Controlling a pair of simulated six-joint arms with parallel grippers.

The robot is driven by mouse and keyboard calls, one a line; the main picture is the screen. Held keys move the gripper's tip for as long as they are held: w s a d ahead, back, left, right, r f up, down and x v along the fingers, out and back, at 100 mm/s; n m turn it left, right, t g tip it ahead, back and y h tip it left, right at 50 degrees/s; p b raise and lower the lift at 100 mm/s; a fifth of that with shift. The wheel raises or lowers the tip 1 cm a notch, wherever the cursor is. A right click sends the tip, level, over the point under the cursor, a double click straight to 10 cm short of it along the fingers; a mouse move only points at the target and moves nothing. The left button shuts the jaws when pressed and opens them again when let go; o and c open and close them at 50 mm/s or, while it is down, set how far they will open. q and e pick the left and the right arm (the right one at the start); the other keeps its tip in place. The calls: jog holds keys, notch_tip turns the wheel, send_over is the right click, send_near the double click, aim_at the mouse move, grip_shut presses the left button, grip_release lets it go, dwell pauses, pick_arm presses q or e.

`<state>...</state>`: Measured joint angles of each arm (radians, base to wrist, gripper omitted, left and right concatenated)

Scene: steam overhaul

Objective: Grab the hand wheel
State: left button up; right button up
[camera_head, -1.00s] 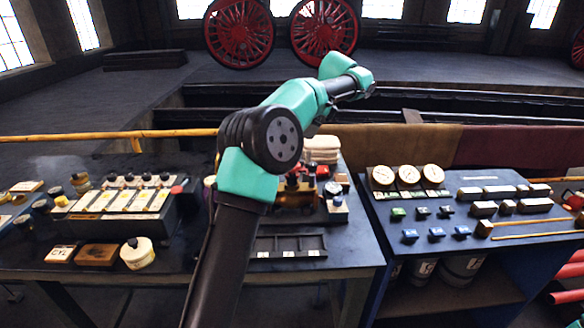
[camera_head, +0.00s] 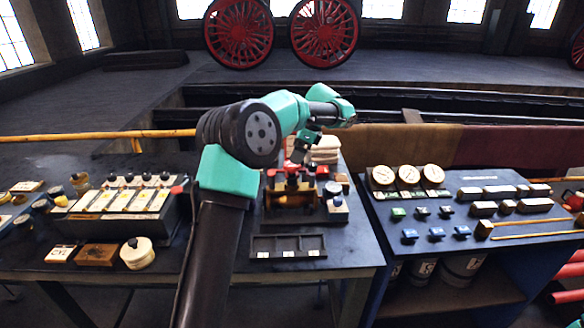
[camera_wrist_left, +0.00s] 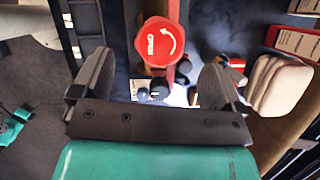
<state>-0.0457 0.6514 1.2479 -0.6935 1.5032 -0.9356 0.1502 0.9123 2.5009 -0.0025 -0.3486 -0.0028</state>
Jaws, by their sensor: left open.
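The hand wheel (camera_wrist_left: 160,42) is a red, rounded knob with a white curved arrow and a small label on top. In the left wrist view it lies ahead of my left gripper (camera_wrist_left: 158,82), roughly centred between the open, empty fingers and apart from them. In the head view my left gripper (camera_head: 301,152) hangs over the brass and red valve fixture (camera_head: 292,192) on the middle table. My arm and gripper partly hide that fixture, so I cannot clearly make out the wheel there.
A stack of pale pads (camera_head: 326,148) stands close behind the fixture; it also shows at right in the wrist view (camera_wrist_left: 275,85). A dark divided tray (camera_head: 288,246) lies in front. A rack of pale blocks (camera_head: 125,203) is left, and a table with gauges (camera_head: 409,175) is right.

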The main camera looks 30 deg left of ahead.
pick_arm(q)
jog(key=shift+x, duration=2.6)
jog(key=shift+w, duration=0.1)
jog(key=c, duration=1.2)
jog(key=shift+r, duration=1.85)
jog(key=s+d, duration=0.2)
jog(key=s, duration=0.2)
jog(key=s+d+r, duration=0.1)
jog(key=s+d, duration=0.2)
jog(key=s, duration=0.2)
jog(key=s+d, duration=0.3)
jog(key=s, duration=0.1)
jog(key=shift+s+d+r, duration=0.15)
jog(key=shift+s+d, duration=0.05)
jog(key=shift+s, duration=0.15)
